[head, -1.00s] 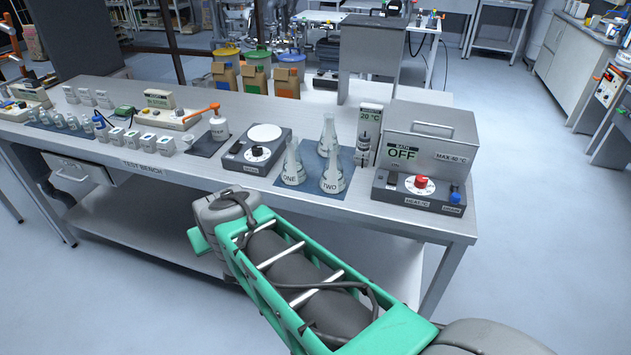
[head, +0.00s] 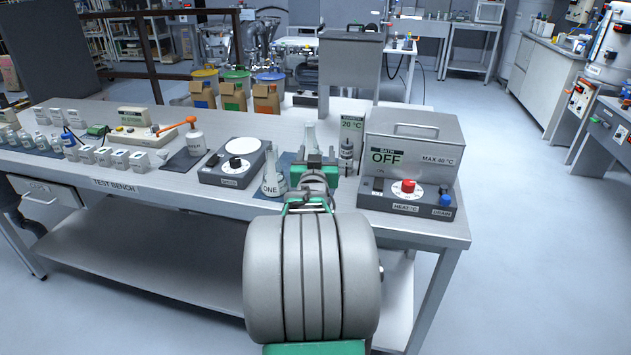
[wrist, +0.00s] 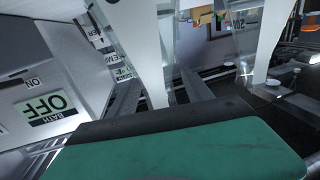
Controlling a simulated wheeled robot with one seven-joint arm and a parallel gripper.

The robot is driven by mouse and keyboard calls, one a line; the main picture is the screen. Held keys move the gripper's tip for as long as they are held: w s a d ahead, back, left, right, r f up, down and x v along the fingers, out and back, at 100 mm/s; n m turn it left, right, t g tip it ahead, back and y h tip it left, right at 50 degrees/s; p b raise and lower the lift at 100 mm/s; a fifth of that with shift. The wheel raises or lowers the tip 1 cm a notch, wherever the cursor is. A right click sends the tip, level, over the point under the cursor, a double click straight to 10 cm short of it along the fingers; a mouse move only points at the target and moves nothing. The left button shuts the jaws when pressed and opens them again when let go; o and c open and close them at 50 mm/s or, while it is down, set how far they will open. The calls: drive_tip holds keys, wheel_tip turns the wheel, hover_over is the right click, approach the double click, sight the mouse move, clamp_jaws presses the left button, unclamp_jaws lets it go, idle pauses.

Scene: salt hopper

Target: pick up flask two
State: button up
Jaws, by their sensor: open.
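Flask two (head: 310,134) is a clear conical glass flask on the bench. In the head view my gripper hides most of it, and only its upper neck shows. I cannot tell whether a finger touches the glass. Flask one (head: 272,182) stands upright just left, labelled ONE; it also shows in the wrist view (wrist: 258,40).
The bath (head: 415,145), reading OFF, with its red knob, stands close on the right. A small cylinder unit with a 20 °C display (head: 352,125) stands between it and the flask. A hotplate (head: 237,160) is left of flask one.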

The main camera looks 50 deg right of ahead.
drive_tip(key=shift+d, duration=0.1)
drive_tip(key=shift+c, duration=0.5)
clamp_jaws()
drive_tip(key=shift+r, duration=0.1)
idle(0.7)
